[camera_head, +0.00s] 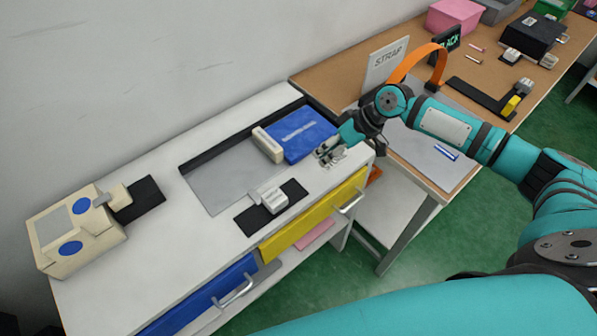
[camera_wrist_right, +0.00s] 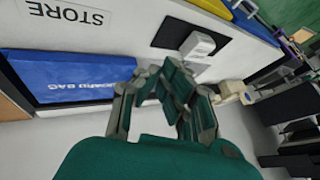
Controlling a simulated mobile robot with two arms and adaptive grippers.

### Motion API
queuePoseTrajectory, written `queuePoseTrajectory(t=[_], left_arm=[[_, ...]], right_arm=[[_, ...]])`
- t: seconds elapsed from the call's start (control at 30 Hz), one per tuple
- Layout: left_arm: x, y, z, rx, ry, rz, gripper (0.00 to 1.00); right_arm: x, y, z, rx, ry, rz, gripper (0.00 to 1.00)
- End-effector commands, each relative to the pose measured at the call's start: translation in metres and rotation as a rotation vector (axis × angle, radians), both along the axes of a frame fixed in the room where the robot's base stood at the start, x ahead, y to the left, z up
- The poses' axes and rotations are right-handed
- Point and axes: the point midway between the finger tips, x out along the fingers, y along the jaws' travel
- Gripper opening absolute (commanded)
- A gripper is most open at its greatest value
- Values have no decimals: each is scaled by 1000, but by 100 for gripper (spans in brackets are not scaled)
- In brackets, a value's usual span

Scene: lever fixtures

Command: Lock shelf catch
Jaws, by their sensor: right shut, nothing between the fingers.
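A small whitish block with a grey lever-like part (camera_head: 268,198) sits on a black plate (camera_head: 291,191) near the counter's front edge; it looks like the shelf catch, but its label is too small to read. It also shows in the right wrist view (camera_wrist_right: 202,44), beyond the fingers. My right gripper (camera_head: 325,156) is shut and empty over the counter's right end, apart from the block and behind and right of it. Its fingers also show in the wrist view (camera_wrist_right: 172,78). My left gripper is in neither view.
A blue bag (camera_head: 306,135) with a cream bar (camera_head: 267,145) lies on the grey recessed panel (camera_head: 220,184), close to my right gripper. A cream box with blue discs (camera_head: 75,232) stands at left. Yellow (camera_head: 312,218) and blue (camera_head: 205,297) drawers face front. A brown table (camera_head: 465,65) adjoins right.

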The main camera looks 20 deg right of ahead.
Motion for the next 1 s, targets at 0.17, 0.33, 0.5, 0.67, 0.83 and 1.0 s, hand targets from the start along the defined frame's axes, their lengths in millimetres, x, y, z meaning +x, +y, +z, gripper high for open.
queuePoseTrajectory(t=[0.17, 0.33, 0.5, 0.67, 0.83, 1.0], left_arm=[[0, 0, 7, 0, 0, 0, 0], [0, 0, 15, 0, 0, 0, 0], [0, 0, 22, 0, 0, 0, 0], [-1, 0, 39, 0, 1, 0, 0], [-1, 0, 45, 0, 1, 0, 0], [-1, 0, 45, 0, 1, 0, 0]], right_arm=[[4, 16, -18, 2, 4, 3, 0], [11, 37, -47, 3, 3, 2, 0], [18, 57, -75, 1, 1, 1, 0], [10, 79, -73, 1, 0, 4, 0], [5, 91, -76, 0, 0, 2, 0], [4, 93, -77, 0, 0, 2, 0]])
